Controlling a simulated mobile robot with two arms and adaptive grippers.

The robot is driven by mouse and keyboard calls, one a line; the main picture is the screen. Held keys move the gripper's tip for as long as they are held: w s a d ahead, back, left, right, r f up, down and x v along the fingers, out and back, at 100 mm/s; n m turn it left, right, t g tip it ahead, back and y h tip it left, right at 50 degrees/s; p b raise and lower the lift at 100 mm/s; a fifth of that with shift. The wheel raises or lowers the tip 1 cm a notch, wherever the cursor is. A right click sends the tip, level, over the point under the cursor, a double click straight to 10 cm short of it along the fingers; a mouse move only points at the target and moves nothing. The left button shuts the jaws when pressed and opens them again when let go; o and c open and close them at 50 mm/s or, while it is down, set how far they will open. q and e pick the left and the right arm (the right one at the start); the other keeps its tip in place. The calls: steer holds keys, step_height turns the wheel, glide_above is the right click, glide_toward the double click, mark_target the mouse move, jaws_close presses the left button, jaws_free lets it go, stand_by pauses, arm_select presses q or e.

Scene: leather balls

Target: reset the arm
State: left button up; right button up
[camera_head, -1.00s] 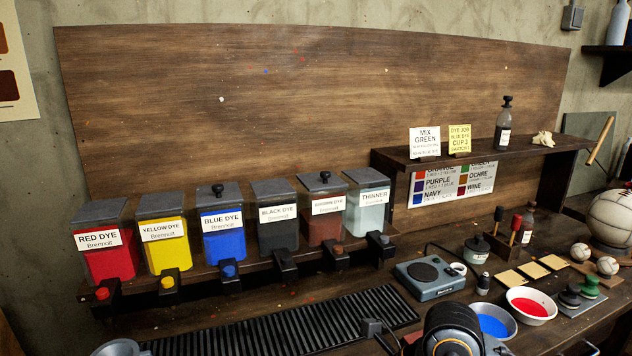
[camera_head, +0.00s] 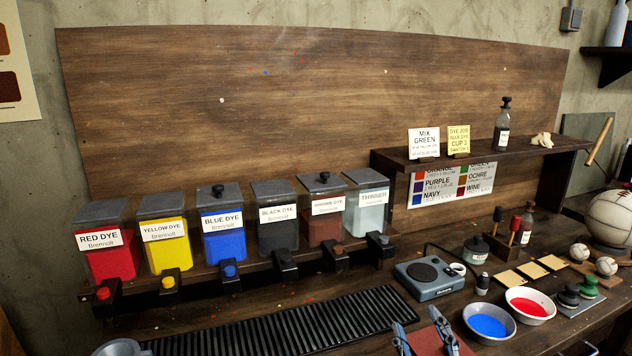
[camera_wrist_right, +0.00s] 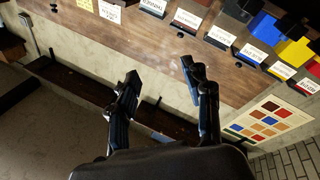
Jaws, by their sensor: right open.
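My right gripper (camera_head: 424,340) shows at the bottom edge of the head view, with its two blue-grey fingers apart. In the right wrist view the same gripper (camera_wrist_right: 162,88) is open, with nothing between its fingers. A reddish-brown flat piece (camera_head: 428,343) shows between and behind the fingers in the head view; I cannot tell any contact. My left gripper is not in view.
Dye dispensers, including the blue one (camera_head: 224,238), line the back left above a black ribbed grate (camera_head: 270,325). A blue dye bowl (camera_head: 489,324), a red dye bowl (camera_head: 530,305) and a grey scale (camera_head: 430,279) stand right of centre. A shelf (camera_head: 470,155) rises behind.

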steer(key=s+d+f+m+g+h, duration=0.2)
steer(key=s+d+f+m+g, duration=0.15)
steer(key=f, duration=0.55)
steer(key=s+d+f+m+g+h, duration=0.15)
steer(key=s+f+g, duration=0.3)
steer(key=f, duration=0.45)
steer(key=s+f+m+g+y, duration=0.1)
steer(key=s+f+g+y, duration=0.1)
steer(key=s+f+g, duration=1.05)
steer(key=s+f+t, duration=0.1)
steer(key=s+f, duration=0.1)
steer(key=f, duration=0.9)
steer(key=s+f+t, duration=0.2)
steer(key=f, duration=1)
steer(key=s+d+f+g, duration=0.1)
steer(key=s+d+f, duration=0.1)
steer(key=s+f, duration=1.4)
steer(key=shift+s+f+h, duration=0.35)
steer(key=shift+s+f, duration=0.05)
steer(key=shift+f, duration=0.05)
steer(key=shift+d+g, duration=0.1)
steer(key=shift+g, duration=0.15)
